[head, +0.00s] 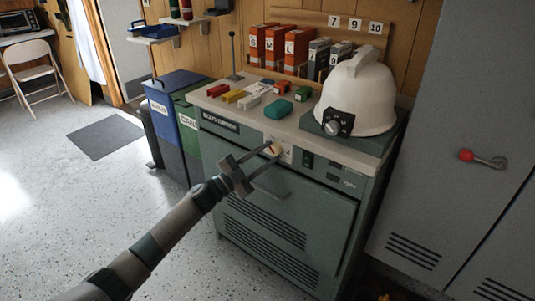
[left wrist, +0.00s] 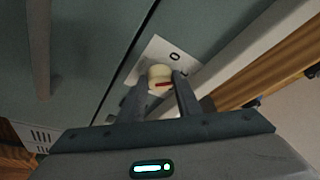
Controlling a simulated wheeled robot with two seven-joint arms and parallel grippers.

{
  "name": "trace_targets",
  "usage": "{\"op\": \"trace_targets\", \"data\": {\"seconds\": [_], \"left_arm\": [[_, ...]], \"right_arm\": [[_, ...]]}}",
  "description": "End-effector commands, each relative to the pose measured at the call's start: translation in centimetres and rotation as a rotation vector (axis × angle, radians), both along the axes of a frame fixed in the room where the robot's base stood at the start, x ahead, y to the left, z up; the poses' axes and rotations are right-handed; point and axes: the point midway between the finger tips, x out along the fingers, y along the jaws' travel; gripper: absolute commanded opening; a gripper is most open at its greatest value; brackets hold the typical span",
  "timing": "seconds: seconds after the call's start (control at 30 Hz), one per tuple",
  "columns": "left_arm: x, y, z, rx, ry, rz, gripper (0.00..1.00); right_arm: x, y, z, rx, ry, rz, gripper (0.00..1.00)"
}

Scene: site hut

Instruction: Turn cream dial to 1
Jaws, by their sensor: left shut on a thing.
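The cream dial (head: 272,148) sits on a white plate (head: 287,156) on the upper front of the grey-green cabinet (head: 335,213). In the left wrist view the dial (left wrist: 157,72) shows a red-orange pointer mark, and a "0" is printed on the plate (left wrist: 162,49) beside it. Other marks on the plate are partly hidden by a finger. My left gripper (head: 270,157) is shut on the dial, with one finger on each side; its fingers also show in the left wrist view (left wrist: 160,84). My right gripper is out of view.
A white helmet-shaped machine (head: 358,97) with a dark knob stands on the cabinet top, beside small coloured blocks (head: 280,107) and binders (head: 289,47). A grey locker with a red-knobbed handle (head: 482,159) is at right. Blue (head: 172,112) and green bins stand left.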

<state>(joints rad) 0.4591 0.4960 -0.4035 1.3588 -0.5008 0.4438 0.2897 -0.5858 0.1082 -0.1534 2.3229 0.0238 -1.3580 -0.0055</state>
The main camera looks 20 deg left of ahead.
Motion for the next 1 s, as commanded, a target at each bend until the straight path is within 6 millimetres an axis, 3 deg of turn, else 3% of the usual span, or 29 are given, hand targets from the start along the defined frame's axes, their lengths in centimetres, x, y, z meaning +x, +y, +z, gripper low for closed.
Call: {"op": "trace_targets", "data": {"seconds": [0.3, 0.87, 0.9, 0.93, 1.0], "left_arm": [[0.0, 0.1, 0.3, 0.16, -0.057, -0.001, 0.09], [0.0, 0.1, 0.2, 0.193, -0.07, -0.001, 0.09], [0.0, 0.1, 0.2, 0.193, -0.07, -0.001, 0.41], [0.0, 0.1, 0.2, 0.193, -0.07, -0.001, 0.48], [0.0, 0.1, 0.2, 0.193, -0.069, 0.0, 0.5]], "right_arm": [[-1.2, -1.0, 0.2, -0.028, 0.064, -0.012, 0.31], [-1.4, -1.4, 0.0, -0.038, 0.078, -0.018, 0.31], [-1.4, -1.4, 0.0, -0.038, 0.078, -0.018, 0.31], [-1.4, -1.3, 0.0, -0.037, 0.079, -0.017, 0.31], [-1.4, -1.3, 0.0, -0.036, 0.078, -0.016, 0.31]]}}
